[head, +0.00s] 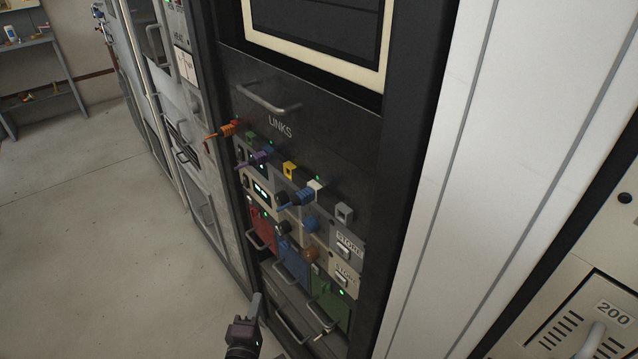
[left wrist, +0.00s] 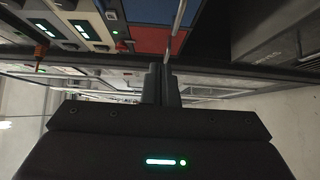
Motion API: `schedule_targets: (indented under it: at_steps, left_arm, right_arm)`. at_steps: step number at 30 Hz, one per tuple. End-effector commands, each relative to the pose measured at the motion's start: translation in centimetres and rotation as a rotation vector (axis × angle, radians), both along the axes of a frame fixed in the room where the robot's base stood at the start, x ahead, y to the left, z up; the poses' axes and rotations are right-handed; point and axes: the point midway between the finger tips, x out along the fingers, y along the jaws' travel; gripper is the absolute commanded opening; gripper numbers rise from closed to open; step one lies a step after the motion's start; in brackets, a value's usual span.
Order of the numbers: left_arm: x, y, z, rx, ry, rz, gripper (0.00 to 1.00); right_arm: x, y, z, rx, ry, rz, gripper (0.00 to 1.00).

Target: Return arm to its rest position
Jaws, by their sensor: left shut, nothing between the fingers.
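My left gripper (head: 257,300) stands upright at the bottom of the head view, in front of the lower left part of the dark LINKS rack (head: 330,160). Its fingers are together with nothing between them. In the left wrist view the closed fingers (left wrist: 164,82) point at the rack's lower modules, beside a metal handle (left wrist: 179,17). I cannot tell whether they touch the handle. My right gripper does not show in either view.
The panel carries an orange plug (head: 229,128), a purple plug (head: 259,157), a blue plug (head: 302,195) and STORE switches (head: 344,249). Red (head: 263,229), blue (head: 292,261) and green (head: 330,300) modules with protruding handles sit below. Open floor (head: 110,240) lies left.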

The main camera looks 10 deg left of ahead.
Motion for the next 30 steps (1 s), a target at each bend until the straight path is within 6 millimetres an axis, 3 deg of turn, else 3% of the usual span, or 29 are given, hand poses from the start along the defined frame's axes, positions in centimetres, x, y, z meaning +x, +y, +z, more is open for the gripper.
schedule_targets:
  at_steps: [5, 8, 11, 15, 17, 21, 24, 27, 30]
  left_arm:
    - [-0.3, -0.5, -1.7, 0.038, 0.047, -0.016, 0.00]
    - [-1.4, -1.9, -5.8, 0.143, 0.164, -0.063, 0.00]
    - [-4.0, -3.6, -12.0, 0.317, 0.336, -0.160, 0.00]
    - [-9.9, -5.4, -21.0, 0.599, 0.583, -0.361, 0.00]
    - [-13.1, -5.7, -24.3, 0.719, 0.678, -0.465, 0.00]
    - [-21.5, -5.0, -31.0, 0.987, 0.871, -0.743, 0.00]
    - [-27.5, -3.6, -34.3, 1.148, 0.973, -0.949, 0.00]
    - [-32.4, -2.0, -36.2, 1.265, 1.042, -1.129, 0.00]
    - [-35.8, -0.7, -37.2, 1.338, 1.082, -1.259, 0.00]
  right_arm:
    - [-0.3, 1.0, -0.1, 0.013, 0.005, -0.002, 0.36]
    - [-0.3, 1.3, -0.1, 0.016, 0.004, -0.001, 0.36]
    - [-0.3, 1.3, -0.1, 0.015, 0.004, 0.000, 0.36]
    - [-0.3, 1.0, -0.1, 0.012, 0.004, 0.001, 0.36]
    - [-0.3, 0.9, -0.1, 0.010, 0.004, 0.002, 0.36]
    - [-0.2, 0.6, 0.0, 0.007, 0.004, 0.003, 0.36]
    - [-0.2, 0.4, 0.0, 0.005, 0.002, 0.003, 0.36]
    - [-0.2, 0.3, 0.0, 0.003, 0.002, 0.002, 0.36]
    - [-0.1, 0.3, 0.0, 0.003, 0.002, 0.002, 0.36]
